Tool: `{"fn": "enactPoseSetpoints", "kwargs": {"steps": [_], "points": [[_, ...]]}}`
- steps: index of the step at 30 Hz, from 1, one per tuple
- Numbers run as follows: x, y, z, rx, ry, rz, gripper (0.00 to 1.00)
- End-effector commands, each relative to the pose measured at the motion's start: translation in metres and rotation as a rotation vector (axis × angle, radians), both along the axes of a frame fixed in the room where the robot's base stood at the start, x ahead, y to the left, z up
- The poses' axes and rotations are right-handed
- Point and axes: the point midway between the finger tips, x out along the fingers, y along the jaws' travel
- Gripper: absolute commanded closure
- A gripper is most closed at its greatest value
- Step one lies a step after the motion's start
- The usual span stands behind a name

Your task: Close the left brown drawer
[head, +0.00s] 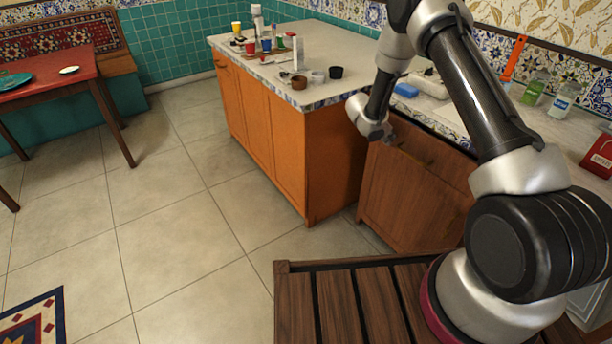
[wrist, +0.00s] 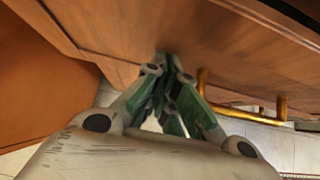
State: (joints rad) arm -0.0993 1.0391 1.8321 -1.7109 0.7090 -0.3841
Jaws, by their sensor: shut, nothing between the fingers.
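The brown drawer (head: 432,152) is at the top of the brown wooden cabinet, right of centre in the head view. Its wooden front (wrist: 200,40) spans the upper part of the wrist view. A brass handle (wrist: 240,106) shows right of my fingers there. My gripper (head: 390,139) is at the upper left part of the drawer front. In the wrist view its green-padded fingers (wrist: 170,75) are shut and empty, with the tips at or very near the wood; I cannot tell if they touch. How far the drawer stands out is not clear.
An orange cabinet (head: 285,150) with cups on its counter adjoins on the left. The right counter holds a blue sponge (head: 406,90), bottles (head: 563,100) and a red container (head: 599,155).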

Motion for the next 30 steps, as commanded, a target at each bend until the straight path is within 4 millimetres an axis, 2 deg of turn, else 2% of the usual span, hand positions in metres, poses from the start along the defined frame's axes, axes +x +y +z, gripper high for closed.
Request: {"fn": "enactPoseSetpoints", "kwargs": {"steps": [1, 6, 12, 26, 30], "points": [[0.005, -0.009, 0.0, 0.0, -0.002, -0.003, 1.0], [0.016, -0.027, 0.0, 0.0, -0.001, -0.001, 1.0], [0.022, -0.037, 0.0, 0.0, -0.001, 0.001, 1.0], [0.024, -0.041, 0.002, -0.002, -0.004, -0.003, 1.0], [0.024, -0.035, 0.002, -0.002, -0.004, -0.003, 1.0]]}}
